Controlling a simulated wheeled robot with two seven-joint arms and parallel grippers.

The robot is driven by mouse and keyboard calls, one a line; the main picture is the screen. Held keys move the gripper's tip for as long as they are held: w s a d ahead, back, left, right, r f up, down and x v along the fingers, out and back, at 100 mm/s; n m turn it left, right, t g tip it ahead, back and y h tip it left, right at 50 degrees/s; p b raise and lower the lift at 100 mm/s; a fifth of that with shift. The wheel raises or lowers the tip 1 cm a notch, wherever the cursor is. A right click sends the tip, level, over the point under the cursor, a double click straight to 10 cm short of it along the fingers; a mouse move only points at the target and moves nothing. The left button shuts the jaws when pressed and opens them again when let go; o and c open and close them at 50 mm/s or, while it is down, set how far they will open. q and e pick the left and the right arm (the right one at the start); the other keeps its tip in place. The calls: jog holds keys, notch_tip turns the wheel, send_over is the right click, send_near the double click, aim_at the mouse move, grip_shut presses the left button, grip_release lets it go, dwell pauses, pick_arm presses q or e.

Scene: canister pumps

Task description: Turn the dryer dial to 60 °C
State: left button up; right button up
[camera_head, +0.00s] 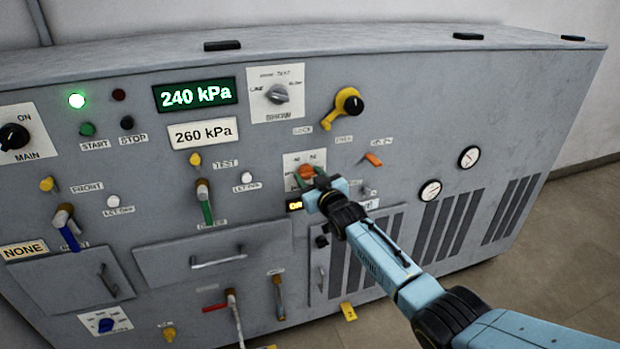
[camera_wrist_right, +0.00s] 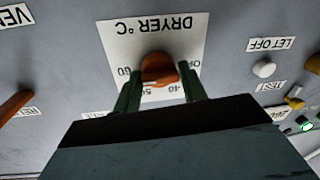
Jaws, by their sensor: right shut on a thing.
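The dryer dial (camera_head: 307,171) is an orange knob on a white plate on the grey machine front. In the right wrist view the dial (camera_wrist_right: 160,68) appears upside down below the words "DRYER °C", with marks that read OFF, 40, 50 and 60, partly covered. My right gripper (camera_head: 307,180) reaches the dial from below right. Its two dark green fingers (camera_wrist_right: 160,90) are shut on the knob, one on each side. I cannot tell exactly which mark the knob points at. My left gripper is not in view.
A yellow-and-black lock lever (camera_head: 345,106) and an orange lever (camera_head: 373,159) stick out nearby. A white let-off button (camera_wrist_right: 264,69) and a green-handled lever (camera_head: 205,200) are to the dial's side. A small lit display (camera_head: 295,206) below it is partly hidden by my gripper.

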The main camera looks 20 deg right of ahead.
jog(key=shift+w+d+r+m, duration=0.1)
jog(key=shift+d+r+m, duration=0.1)
jog(key=shift+r+m, duration=0.15)
jog(key=o, duration=0.8)
jog(key=shift+c, duration=0.2)
jog(key=shift+o, duration=0.7)
jog(key=shift+f, duration=0.25)
